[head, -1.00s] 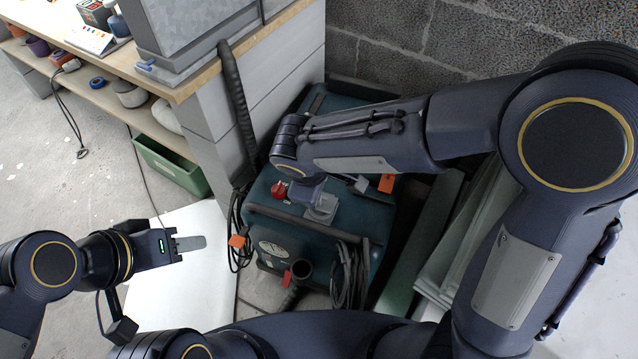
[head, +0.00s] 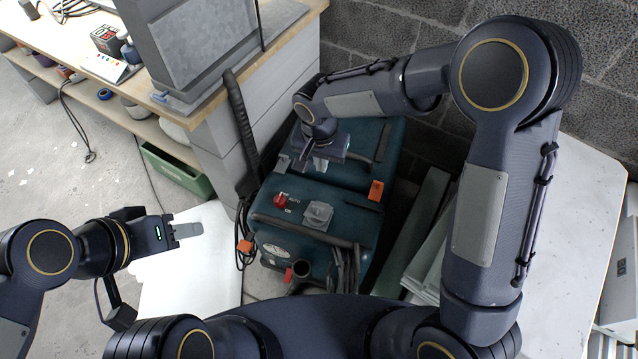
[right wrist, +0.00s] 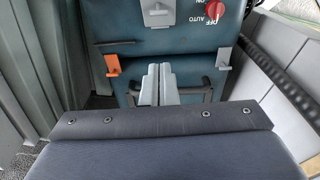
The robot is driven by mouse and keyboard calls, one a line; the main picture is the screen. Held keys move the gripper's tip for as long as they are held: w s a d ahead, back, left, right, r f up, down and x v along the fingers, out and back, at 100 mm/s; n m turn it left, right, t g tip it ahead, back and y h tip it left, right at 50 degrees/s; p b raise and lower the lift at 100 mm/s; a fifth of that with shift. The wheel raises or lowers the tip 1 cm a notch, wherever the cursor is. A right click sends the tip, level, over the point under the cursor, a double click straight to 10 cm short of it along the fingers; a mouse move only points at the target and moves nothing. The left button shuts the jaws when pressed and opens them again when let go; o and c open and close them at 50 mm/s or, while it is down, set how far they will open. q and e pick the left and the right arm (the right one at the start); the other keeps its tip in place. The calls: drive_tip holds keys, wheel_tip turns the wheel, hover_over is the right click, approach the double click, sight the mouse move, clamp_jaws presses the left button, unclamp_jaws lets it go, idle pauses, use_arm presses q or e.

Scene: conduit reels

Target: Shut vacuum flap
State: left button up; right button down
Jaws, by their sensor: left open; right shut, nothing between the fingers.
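The vacuum (head: 345,205) is a teal box with a red knob (head: 281,199) on top. Beside the knob is a small grey flap (head: 318,213), which looks flat against the top, though its exact angle is hard to tell. In the right wrist view the flap (right wrist: 158,12) is partly cut off by the upper edge. My right gripper (head: 320,165) is shut and empty, over the rear part of the vacuum, apart from the flap. Its two fingertips (right wrist: 160,80) are together in the right wrist view. My left gripper (head: 188,230) is open and empty, well left of the vacuum.
A black hose (head: 240,125) rises beside the workbench (head: 190,98). A green crate (head: 178,170) is under the bench.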

drive_tip(key=b, duration=0.2)
hover_over(316, 216)
drive_tip(key=w+d, duration=0.2)
drive_tip(key=w, duration=0.3)
wheel_tip(316, 216, down, 10)
drive_tip(key=shift+s+a+f, duration=0.2)
drive_tip(key=shift+s+f, duration=0.3)
drive_tip(key=shift+f, duration=0.05)
drive_tip(key=shift+s+a+f, duration=0.15)
drive_tip(key=shift+s+f, duration=0.3)
drive_tip(key=shift+f, duration=0.05)
drive_tip(key=shift+s+a+f, duration=0.2)
drive_tip(key=shift+s+f, duration=0.2)
drive_tip(key=shift+f, duration=0.1)
drive_tip(key=s+f+t+b, duration=0.1)
drive_tip(key=b, duration=0.5)
drive_tip(key=s+a+f+t+h+b, duration=0.1)
drive_tip(key=s+b, duration=0.1)
drive_tip(key=b, duration=0.5)
drive_tip(key=shift+a+f, duration=0.1)
drive_tip(key=shift+f, duration=0.2)
drive_tip(key=shift+s+b, duration=0.1)
drive_tip(key=shift+b, duration=0.35)
drive_tip(key=shift+s+a, duration=0.1)
drive_tip(key=shift+s, duration=0.05)
drive_tip(key=shift+r, duration=0.1)
